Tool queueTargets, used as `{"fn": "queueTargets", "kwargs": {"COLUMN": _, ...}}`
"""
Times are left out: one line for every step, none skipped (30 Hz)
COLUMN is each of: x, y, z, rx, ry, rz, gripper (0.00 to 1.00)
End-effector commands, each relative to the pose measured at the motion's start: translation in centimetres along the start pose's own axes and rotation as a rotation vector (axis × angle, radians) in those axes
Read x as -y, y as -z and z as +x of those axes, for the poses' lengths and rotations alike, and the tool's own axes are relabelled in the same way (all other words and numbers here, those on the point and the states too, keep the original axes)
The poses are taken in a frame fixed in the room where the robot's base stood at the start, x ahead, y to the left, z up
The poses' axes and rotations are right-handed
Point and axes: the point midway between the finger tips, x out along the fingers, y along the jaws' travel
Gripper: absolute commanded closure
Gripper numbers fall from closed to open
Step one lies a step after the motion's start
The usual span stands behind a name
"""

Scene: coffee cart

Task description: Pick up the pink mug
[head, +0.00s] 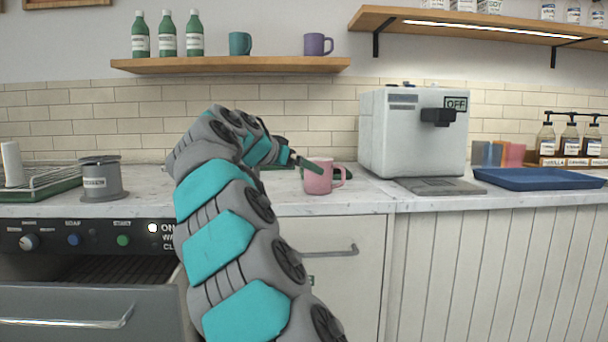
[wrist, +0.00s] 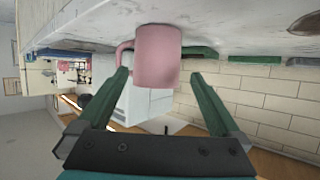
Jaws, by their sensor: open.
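The pink mug (head: 318,180) stands upright on the marble counter, just left of the coffee machine, with its handle to the right. In the wrist view the pink mug (wrist: 156,57) appears upside down, its handle on the left. My gripper (wrist: 160,78) is open, with its green fingers spread to either side of the mug. The fingers do not appear to press on it. In the head view my gripper (head: 312,168) reaches the mug from the left, and part of it is hidden behind the mug and my arm.
The white coffee machine (head: 412,130) stands right of the mug, with a blue tray (head: 540,179) farther right. A grey canister (head: 101,181) and a dish rack (head: 40,183) are at left. A wall shelf (head: 230,65) holds a teal mug, purple mug and green bottles. A drawer (head: 90,305) is open below.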

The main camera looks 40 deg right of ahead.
Motion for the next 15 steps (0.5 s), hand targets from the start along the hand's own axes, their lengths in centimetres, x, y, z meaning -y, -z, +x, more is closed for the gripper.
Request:
{"fn": "queueTargets", "kwargs": {"x": -0.2, "y": 0.1, "z": 0.4, "rx": -0.003, "ry": -0.011, "rz": 0.008, "gripper": 0.00}}
{"fn": "queueTargets", "kwargs": {"x": -0.3, "y": 0.1, "z": 0.7, "rx": -0.004, "ry": -0.014, "rz": 0.011, "gripper": 0.00}}
{"fn": "queueTargets", "kwargs": {"x": -0.3, "y": 0.1, "z": 1.0, "rx": -0.004, "ry": -0.017, "rz": 0.013, "gripper": 0.00}}
{"fn": "queueTargets", "kwargs": {"x": -0.3, "y": 0.1, "z": 1.3, "rx": -0.004, "ry": -0.018, "rz": 0.013, "gripper": 0.00}}
{"fn": "queueTargets", "kwargs": {"x": -0.3, "y": 0.1, "z": 1.6, "rx": -0.004, "ry": -0.018, "rz": 0.013, "gripper": 0.00}}
{"fn": "queueTargets", "kwargs": {"x": -0.3, "y": 0.1, "z": 2.1, "rx": -0.004, "ry": -0.018, "rz": 0.013, "gripper": 0.00}}
{"fn": "queueTargets", "kwargs": {"x": -0.3, "y": 0.1, "z": 2.4, "rx": -0.004, "ry": -0.018, "rz": 0.013, "gripper": 0.00}}
{"fn": "queueTargets", "kwargs": {"x": -0.3, "y": 0.0, "z": 2.7, "rx": -0.004, "ry": -0.017, "rz": 0.013, "gripper": 0.00}}
{"fn": "queueTargets", "kwargs": {"x": -0.3, "y": 0.0, "z": 3.0, "rx": -0.004, "ry": -0.017, "rz": 0.013, "gripper": 0.00}}
{"fn": "queueTargets", "kwargs": {"x": -0.3, "y": 0.0, "z": 3.2, "rx": -0.004, "ry": -0.017, "rz": 0.012, "gripper": 0.00}}
{"fn": "queueTargets", "kwargs": {"x": -0.3, "y": 0.0, "z": 3.4, "rx": -0.004, "ry": -0.017, "rz": 0.012, "gripper": 0.00}}
{"fn": "queueTargets", "kwargs": {"x": -0.3, "y": 0.0, "z": 3.6, "rx": -0.004, "ry": -0.017, "rz": 0.012, "gripper": 0.00}}
{"fn": "queueTargets", "kwargs": {"x": -0.4, "y": 0.0, "z": 3.8, "rx": -0.004, "ry": -0.017, "rz": 0.012, "gripper": 0.00}}
{"fn": "queueTargets", "kwargs": {"x": -0.5, "y": -0.1, "z": 4.1, "rx": -0.004, "ry": -0.018, "rz": 0.012, "gripper": 0.00}}
{"fn": "queueTargets", "kwargs": {"x": -0.5, "y": -0.1, "z": 4.6, "rx": -0.003, "ry": -0.020, "rz": 0.012, "gripper": 0.00}}
